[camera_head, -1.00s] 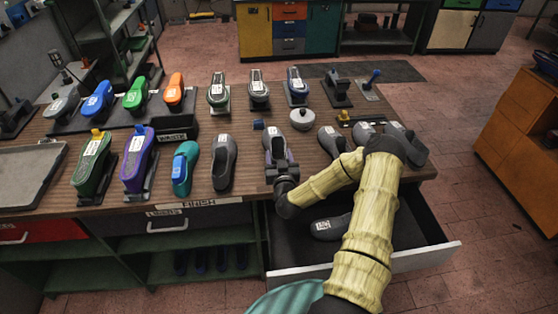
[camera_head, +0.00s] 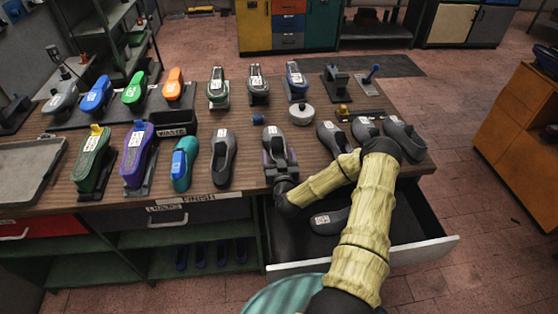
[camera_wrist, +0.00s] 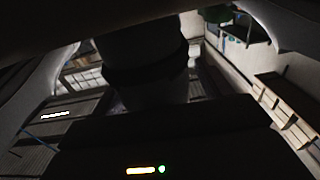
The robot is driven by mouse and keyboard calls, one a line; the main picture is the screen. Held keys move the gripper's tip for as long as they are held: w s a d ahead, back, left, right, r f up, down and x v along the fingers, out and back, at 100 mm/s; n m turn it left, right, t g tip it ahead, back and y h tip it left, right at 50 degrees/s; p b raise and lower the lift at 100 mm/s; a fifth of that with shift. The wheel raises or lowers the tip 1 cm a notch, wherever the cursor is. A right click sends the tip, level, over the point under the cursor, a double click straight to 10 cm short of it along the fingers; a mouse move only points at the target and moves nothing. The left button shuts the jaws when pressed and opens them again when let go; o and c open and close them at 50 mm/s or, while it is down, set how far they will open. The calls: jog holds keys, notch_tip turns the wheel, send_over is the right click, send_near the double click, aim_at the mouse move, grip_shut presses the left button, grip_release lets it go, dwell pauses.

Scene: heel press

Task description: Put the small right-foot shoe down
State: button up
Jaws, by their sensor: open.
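A small dark grey shoe with a white label (camera_head: 273,136) stands on the wooden bench near its front edge, toe away from me. My gripper (camera_head: 280,163) is at the shoe's heel end, open, with its fingers low around or beside the heel. I cannot tell whether they touch it. The label's writing is too small to tell the foot or size. In the wrist view, dark shapes close to the lens fill most of the picture, and the shoe cannot be made out for certain.
A grey shoe (camera_head: 223,157) stands to the left and several labelled ones (camera_head: 328,137) to the right. A white knobbed pot (camera_head: 302,114) and a blue piece (camera_head: 257,120) lie behind. An open drawer (camera_head: 400,255) holding another shoe (camera_head: 329,221) juts out below my arm.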

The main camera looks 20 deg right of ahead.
jog(key=shift+s, duration=0.1)
jog(key=b+v, duration=0.3)
jog(key=v, duration=0.8)
jog(key=shift+s, duration=0.35)
jog(key=shift+a+r, duration=0.15)
jog(key=a+n+g+y, duration=0.7)
jog(key=a, duration=0.2)
jog(key=s+a+r+m+g+h, duration=0.2)
jog(key=s+r+g, duration=0.5)
jog(key=s+r, duration=0.6)
jog(key=s+m, duration=0.1)
jog(key=s, duration=0.2)
jog(key=shift+s+a+r+m+g, duration=0.2)
jog(key=shift+a+r+m+g, duration=0.15)
jog(key=shift+r+m+g, duration=0.05)
